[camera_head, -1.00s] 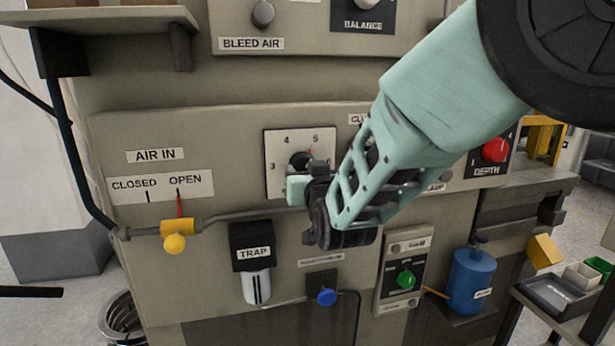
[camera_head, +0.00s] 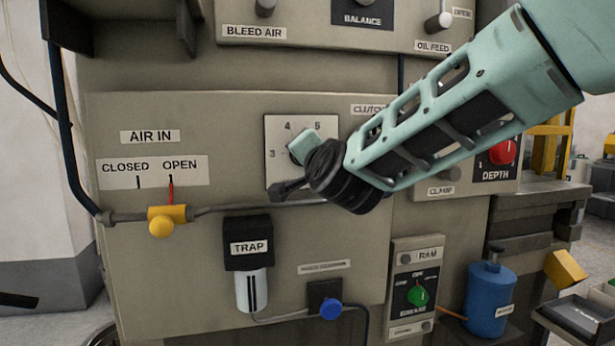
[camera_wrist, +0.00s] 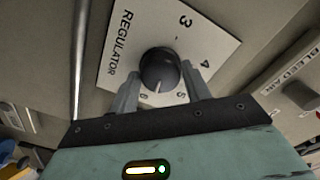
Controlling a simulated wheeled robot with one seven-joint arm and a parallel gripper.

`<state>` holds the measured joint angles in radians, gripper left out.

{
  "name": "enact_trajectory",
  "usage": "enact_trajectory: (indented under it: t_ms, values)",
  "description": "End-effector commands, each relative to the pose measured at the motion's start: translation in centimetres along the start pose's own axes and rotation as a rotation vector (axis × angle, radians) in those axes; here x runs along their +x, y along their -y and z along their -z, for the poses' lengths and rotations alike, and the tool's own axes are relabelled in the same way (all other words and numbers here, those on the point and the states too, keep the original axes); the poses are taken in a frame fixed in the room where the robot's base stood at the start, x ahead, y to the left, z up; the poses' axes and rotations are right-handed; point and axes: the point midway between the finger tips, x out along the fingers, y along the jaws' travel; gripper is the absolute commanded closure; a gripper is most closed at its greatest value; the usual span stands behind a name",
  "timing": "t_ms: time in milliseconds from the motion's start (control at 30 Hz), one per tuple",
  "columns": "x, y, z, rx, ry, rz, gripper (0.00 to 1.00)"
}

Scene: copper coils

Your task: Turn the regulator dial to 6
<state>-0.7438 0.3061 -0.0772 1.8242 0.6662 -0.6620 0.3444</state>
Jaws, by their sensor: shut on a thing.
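The regulator dial (camera_wrist: 160,70) is a dark round knob on a white square plate (camera_wrist: 118,62) marked REGULATOR, with numbers 3 to 6 showing in the wrist view. Its white pointer line points between 5 and 6. My gripper (camera_wrist: 163,78) has its two pale green fingers on either side of the knob and is shut on it.
Left of the plate is the yellow air-in valve (camera_head: 164,220) with a pipe running right under my gripper. Below are the trap (camera_head: 249,262) and a blue knob (camera_head: 330,309). The red depth knob (camera_head: 501,152) and blue bottle (camera_head: 489,298) stand at right.

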Motion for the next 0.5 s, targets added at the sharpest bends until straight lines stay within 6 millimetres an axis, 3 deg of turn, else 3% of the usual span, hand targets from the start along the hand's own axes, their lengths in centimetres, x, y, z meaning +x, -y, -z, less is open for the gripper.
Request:
enact_trajectory:
  t_ms: [500]
  values:
    - [0.01,0.01,0.01,0.183,0.000,-0.001,0.75]
